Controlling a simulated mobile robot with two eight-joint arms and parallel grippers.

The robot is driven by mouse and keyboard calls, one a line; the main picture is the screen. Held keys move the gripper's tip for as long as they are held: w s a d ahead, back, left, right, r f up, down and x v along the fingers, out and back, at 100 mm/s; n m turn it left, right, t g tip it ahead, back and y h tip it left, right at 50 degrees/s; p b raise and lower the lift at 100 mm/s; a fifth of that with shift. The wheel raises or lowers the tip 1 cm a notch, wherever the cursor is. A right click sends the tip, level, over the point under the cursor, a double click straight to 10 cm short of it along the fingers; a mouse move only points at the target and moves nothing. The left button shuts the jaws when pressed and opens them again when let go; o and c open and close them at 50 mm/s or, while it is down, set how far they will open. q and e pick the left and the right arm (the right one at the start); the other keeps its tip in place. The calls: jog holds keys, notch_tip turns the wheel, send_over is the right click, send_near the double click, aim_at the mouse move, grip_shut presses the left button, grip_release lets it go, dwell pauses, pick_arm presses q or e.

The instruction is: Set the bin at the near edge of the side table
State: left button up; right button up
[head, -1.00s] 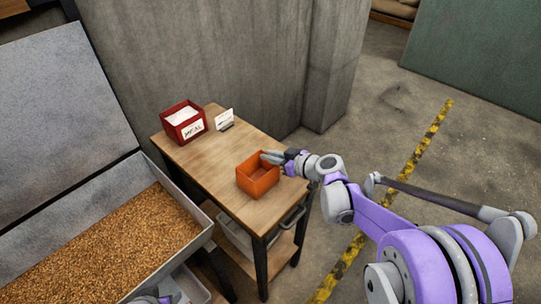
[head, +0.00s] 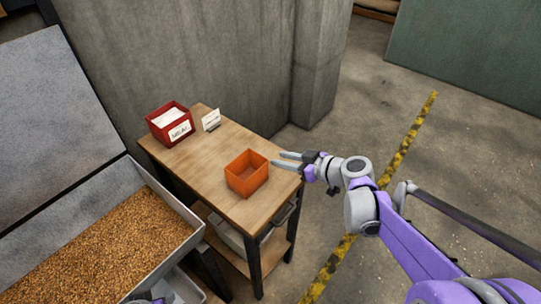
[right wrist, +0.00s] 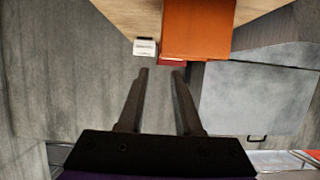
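The orange bin (head: 246,184) stands upright and empty on the wooden top of the side table (head: 203,158), by its near end in the head view. My right gripper (head: 279,159) is just right of the bin, over the table's right edge, with its fingers apart and nothing between them. In the right wrist view the open fingers (right wrist: 160,71) point toward the bin (right wrist: 197,28), with a gap between them and it. Only a small part of my left arm shows at the bottom of the head view; its gripper is not visible.
A red box (head: 170,124) with a label and a small white card (head: 211,119) stand at the table's far end. A large tray of grain (head: 90,245) is to the left. A concrete wall (head: 200,60) rises behind. The floor to the right is open.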

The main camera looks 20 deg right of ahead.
jog(key=s+a+f+m+g+h, duration=0.1)
jog(key=s+a+f+g, duration=0.15)
jog(key=s, duration=0.35)
jog(key=s+a+f+m+g+h, duration=0.1)
jog(key=s+a+f+g, duration=0.15)
jog(key=s, duration=0.25)
jog(key=s+d+f+m+h, duration=0.1)
jog(key=s+f+m+h, duration=0.1)
jog(key=s, duration=0.4)
jog(key=s+d+f+m+g+h, duration=0.1)
jog(key=s+f+m+h, duration=0.1)
jog(key=s, duration=0.5)
jog(key=shift+s+d+m+h, duration=0.15)
jog(key=shift+s+m+h, duration=0.15)
jog(key=shift+h, duration=0.4)
